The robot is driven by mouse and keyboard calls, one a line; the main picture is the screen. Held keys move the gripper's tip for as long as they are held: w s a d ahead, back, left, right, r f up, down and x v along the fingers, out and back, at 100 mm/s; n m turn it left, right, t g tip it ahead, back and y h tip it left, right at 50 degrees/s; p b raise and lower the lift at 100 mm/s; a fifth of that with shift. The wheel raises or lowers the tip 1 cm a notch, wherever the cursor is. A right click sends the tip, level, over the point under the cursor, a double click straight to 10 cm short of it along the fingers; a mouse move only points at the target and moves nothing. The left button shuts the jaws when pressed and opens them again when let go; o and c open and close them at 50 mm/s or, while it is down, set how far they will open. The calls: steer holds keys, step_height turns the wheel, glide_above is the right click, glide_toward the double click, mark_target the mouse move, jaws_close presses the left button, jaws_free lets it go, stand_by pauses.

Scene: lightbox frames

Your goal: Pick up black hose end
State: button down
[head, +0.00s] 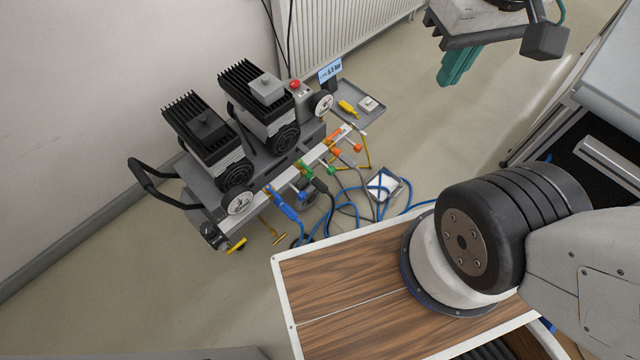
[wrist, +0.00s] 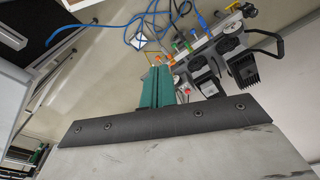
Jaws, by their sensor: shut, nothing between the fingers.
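A dark hose end (head: 321,186), apparently the black one, sits along the front rail of the compressor cart, between a blue hose end (head: 285,206) and a green one (head: 303,168). In the wrist view it is too small to tell apart. My gripper (head: 460,66) has teal fingers and is at the upper right of the head view, well apart from the hoses. In the wrist view the fingers (wrist: 156,88) are together and empty, with the hose row beyond them.
The cart (head: 262,180) carries two finned motors, gauges and a push handle. An orange hose end (head: 357,148) is on its right. Blue hoses (head: 350,206) loop over the floor by a small tray (head: 396,188). A radiator (head: 335,25) stands behind. Open floor lies between cart and gripper.

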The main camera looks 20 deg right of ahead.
stand_by(0.3)
steer(key=c, duration=1.5)
jaws_free()
steer(key=o, duration=0.4)
steer(key=shift+w+a+f+g, duration=0.15)
steer(key=shift+f+g, duration=0.15)
steer(key=shift+f, duration=0.1)
steer(key=n+g, duration=0.1)
steer(key=n, duration=0.4)
glide_above(319, 182)
steer(key=f, duration=5.4)
steer(key=shift+s+d+f, duration=0.2)
steer(key=shift+s, duration=0.05)
steer(key=shift+w+f, duration=0.1)
steer(key=shift+f, duration=0.25)
steer(key=shift+a+f, duration=0.15)
steer(key=shift+f, duration=1.6)
steer(key=shift+a+f, duration=0.1)
steer(key=shift+f, duration=1.6)
